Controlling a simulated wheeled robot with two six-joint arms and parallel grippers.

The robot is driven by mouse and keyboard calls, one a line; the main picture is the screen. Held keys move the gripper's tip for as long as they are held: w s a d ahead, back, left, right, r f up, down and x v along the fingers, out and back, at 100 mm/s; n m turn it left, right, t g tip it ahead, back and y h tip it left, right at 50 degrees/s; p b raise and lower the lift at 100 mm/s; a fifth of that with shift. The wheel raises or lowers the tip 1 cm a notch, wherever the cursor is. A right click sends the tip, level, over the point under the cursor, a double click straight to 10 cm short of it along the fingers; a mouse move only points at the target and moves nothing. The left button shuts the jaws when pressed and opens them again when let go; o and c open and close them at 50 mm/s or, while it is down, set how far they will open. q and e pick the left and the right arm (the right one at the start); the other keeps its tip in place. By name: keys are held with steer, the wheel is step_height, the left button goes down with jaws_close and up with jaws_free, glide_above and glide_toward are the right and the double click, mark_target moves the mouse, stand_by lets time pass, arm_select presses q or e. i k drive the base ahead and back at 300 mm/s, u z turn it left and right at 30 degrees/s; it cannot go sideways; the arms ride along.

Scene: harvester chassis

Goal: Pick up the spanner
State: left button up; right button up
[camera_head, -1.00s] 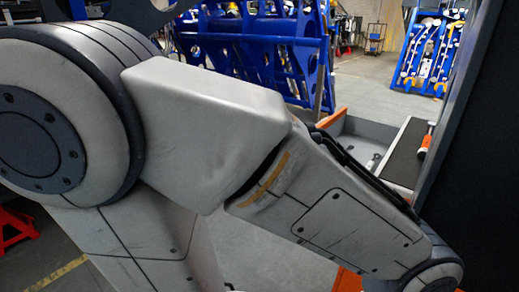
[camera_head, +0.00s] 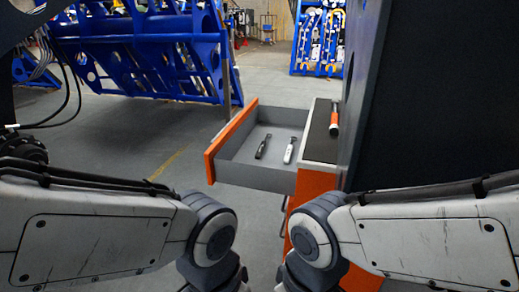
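An open drawer (camera_head: 243,175) with an orange front sticks out to the left from a cabinet. A slim silver tool (camera_head: 289,151), which looks like the spanner, lies on the drawer floor on the right. A dark tool (camera_head: 262,147) lies to its left, apart from it; its exact kind is too small to tell. My left and right arms come in from the lower left and lower right and bend down in front of the drawer. Both grippers are below the picture's edge, out of view.
The cabinet top (camera_head: 320,133) is dark and holds an orange-handled tool (camera_head: 334,121). A tall dark panel (camera_head: 385,95) stands right of it. A blue metal frame (camera_head: 145,55) stands at the back left. The floor left of the drawer is clear.

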mark_target(260, 151)
steer(key=u, duration=0.4)
steer(key=k, duration=1)
steer(key=u, duration=1.1)
steer(key=i, duration=2.5)
steer(key=z, duration=0.2)
steer(key=i, duration=1)
steer(key=z, duration=1.1)
steer(key=i, duration=0.7)
steer(key=z, duration=0.9)
